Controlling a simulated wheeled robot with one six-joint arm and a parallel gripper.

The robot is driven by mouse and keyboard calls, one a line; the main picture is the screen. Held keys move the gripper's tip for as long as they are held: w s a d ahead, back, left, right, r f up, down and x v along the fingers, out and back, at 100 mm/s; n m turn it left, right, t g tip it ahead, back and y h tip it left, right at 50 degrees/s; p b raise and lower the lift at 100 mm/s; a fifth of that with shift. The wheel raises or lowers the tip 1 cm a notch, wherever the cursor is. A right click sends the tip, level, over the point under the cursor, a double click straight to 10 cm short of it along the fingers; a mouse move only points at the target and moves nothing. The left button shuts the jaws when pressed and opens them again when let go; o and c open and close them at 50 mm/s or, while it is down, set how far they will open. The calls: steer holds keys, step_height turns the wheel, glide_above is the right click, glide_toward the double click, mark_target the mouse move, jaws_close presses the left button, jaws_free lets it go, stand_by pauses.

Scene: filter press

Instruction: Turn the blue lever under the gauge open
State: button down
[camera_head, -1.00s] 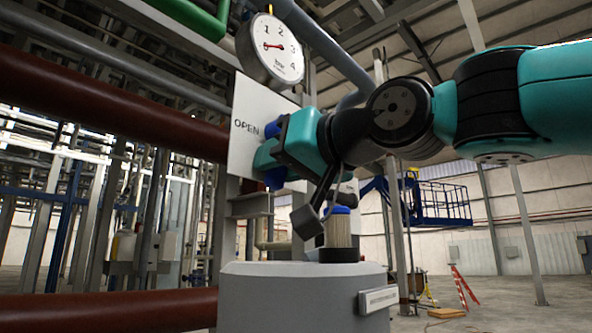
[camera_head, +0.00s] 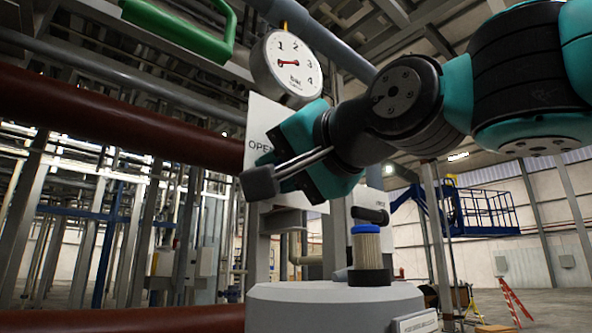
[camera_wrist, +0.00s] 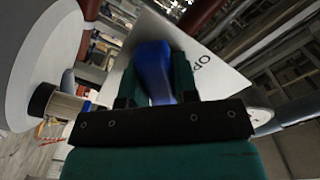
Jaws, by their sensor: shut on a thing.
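The blue lever (camera_wrist: 153,68) shows between the two green fingers of my gripper (camera_wrist: 156,82) in the wrist view, and the fingers are shut on it. In the head view my gripper (camera_head: 297,140) is in front of the white plate (camera_head: 258,118) that reads OPEN, and the lever is hidden behind it. The plate also shows in the wrist view (camera_wrist: 215,62), tilted. The round gauge (camera_head: 287,64) is just above my gripper, its red needle pointing left.
A grey drum (camera_head: 330,305) stands below, with a blue-capped filter cartridge (camera_head: 366,250) on top. A green pipe handle (camera_head: 185,28) is at upper left, and a thick red pipe (camera_head: 120,125) runs behind. A blue lift (camera_head: 480,212) stands far right.

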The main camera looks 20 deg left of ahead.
steer(key=shift+s, duration=0.1)
steer(key=c, duration=0.9)
jaws_free()
steer(key=shift+a, duration=0.1)
steer(key=shift+d, duration=0.25)
steer(key=shift+b+v, duration=3.7)
steer(key=shift+v, duration=4.8)
